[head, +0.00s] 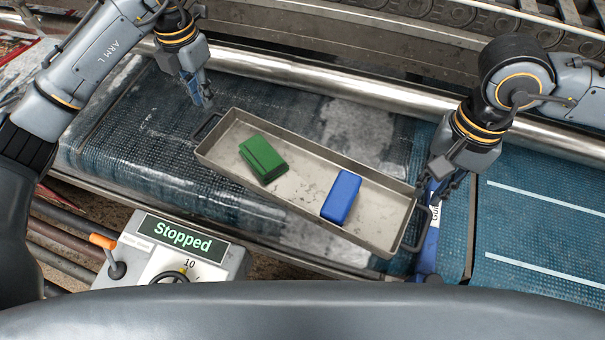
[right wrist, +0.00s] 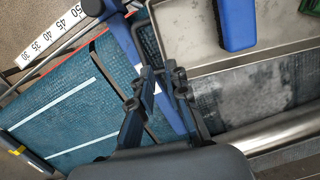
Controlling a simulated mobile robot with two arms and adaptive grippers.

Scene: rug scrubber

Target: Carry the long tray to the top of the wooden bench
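The long tray (head: 300,210) is a shallow grey metal tray with a dark handle at each end. It lies slantwise on the blue belt and holds a green block (head: 263,158) and a blue block (head: 341,196). Its right end also shows in the right wrist view (right wrist: 185,45). My left gripper (head: 204,98) points down just above and behind the left handle, apart from it. My right gripper (head: 432,188) is near the right handle; in the right wrist view its fingers (right wrist: 159,72) are spread, with no handle clearly between them. The wooden bench is not in view.
A blue guide bar (head: 429,240) with lettering crosses the belt beside the tray's right end. A metal roller (head: 330,85) runs behind the tray. A control box reading "Stopped" (head: 185,235) with an orange-tipped lever stands in front. The striped belt at right is clear.

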